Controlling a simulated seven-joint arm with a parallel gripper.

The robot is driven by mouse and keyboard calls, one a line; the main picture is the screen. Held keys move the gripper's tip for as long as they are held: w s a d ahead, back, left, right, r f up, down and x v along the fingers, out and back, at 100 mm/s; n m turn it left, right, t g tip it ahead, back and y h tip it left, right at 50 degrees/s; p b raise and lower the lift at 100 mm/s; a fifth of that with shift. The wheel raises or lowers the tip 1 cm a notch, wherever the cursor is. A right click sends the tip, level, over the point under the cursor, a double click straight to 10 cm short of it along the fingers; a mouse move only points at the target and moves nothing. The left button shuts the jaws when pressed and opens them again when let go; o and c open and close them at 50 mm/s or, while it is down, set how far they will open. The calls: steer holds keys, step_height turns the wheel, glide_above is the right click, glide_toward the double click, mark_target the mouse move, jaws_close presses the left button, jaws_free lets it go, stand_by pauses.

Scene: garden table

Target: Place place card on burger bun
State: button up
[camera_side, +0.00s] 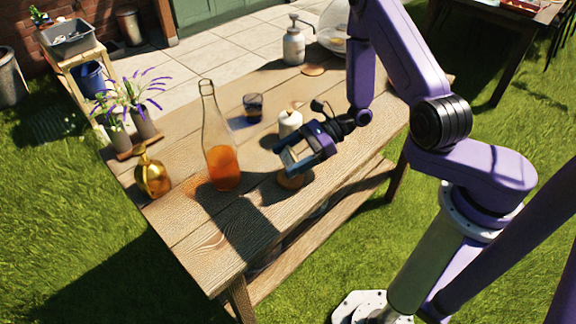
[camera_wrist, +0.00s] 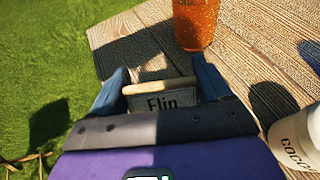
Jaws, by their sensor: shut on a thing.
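My gripper (camera_side: 291,161) is over the near half of the wooden table. In the wrist view my gripper (camera_wrist: 160,80) is shut on the place card (camera_wrist: 163,100), a pale card reading "Flip" with a light wooden bar along one edge. In the side view the card is small between the fingers. A round tan thing, apparently the burger bun (camera_side: 291,181), lies on the table just below my gripper and is partly covered by it. I cannot tell whether card and bun touch. The bun is not clearly visible in the wrist view.
A tall glass bottle with orange liquid (camera_side: 222,165) stands left of my gripper; a white container (camera_side: 289,122) stands just behind. A dark glass (camera_side: 253,107), a gold bottle (camera_side: 152,177) and a flat tan disc (camera_side: 313,70) are farther off. The table's front left is clear.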

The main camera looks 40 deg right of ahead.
mark_target(288, 167)
steer(key=shift+w+a+f, duration=0.15)
steer(key=shift+w+f, duration=0.1)
steer(key=shift+f, duration=1.65)
steer(key=shift+f, duration=0.15)
steer(key=o, duration=1)
steer(key=shift+c, duration=0.2)
